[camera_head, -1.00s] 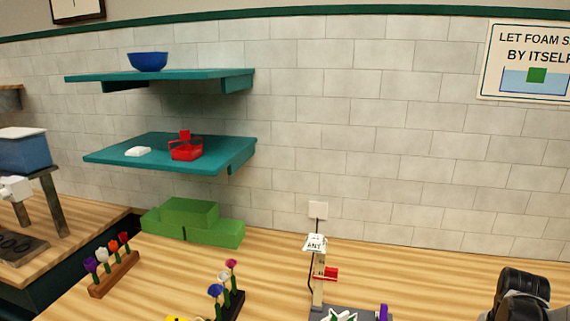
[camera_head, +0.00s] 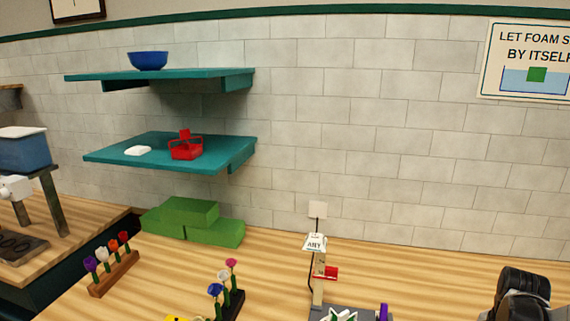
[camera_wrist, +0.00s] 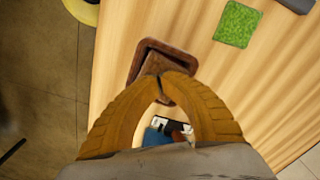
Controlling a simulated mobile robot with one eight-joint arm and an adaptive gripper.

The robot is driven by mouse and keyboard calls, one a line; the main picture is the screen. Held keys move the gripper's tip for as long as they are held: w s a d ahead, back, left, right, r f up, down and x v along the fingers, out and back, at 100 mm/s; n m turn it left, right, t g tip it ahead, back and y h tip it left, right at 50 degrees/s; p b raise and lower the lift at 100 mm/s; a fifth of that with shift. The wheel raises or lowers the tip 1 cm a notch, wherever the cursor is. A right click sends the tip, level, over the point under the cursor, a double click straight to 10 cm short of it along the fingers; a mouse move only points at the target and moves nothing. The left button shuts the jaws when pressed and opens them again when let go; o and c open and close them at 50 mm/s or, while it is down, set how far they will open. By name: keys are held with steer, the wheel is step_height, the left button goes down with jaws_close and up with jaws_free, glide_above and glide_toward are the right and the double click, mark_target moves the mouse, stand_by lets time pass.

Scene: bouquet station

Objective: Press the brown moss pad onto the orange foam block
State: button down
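In the wrist view, my gripper (camera_wrist: 160,80) has its two yellow-brown fingers arched together, with the tips meeting or almost meeting. A brown piece that looks like the brown moss pad (camera_wrist: 155,62) is beyond the fingertips, inside a dark red-brown tray (camera_wrist: 148,43). The fingertips cover its near part, and I cannot tell whether they touch it. I cannot make out an orange foam block in either view. In the head view, only a dark part of my arm shows at the lower right; the fingers are out of view there.
A green square pad (camera_wrist: 237,24) lies on the wooden table right of the tray. The table's edge is at the left. A blue object (camera_wrist: 155,137) shows between the fingers. In the head view, green blocks (camera_head: 190,220), flower racks (camera_head: 115,273) and a small stand (camera_head: 318,285) are on the counter.

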steer(key=shift+r+p, duration=2.45)
steer(key=shift+r, duration=1.05)
steer(key=s+a+r+n+t+b, duration=0.1)
steer(key=a+n+t+b, duration=0.1)
steer(key=a+n, duration=0.3)
steer(key=s+a+r+n+t+b, duration=0.2)
steer(key=a+n+b, duration=0.2)
steer(key=a, duration=0.8)
steer(key=s+a+r+n+t+b, duration=0.1)
steer(key=s+a+n+t+b, duration=0.1)
steer(key=a, duration=0.6)
steer(key=n+t+b, duration=0.1)
steer(key=n+b, duration=0.1)
steer(key=n, duration=0.1)
steer(key=shift+s+a+r+n, duration=0.25)
steer(key=shift+r+n, duration=0.05)
steer(key=shift+r, duration=0.05)
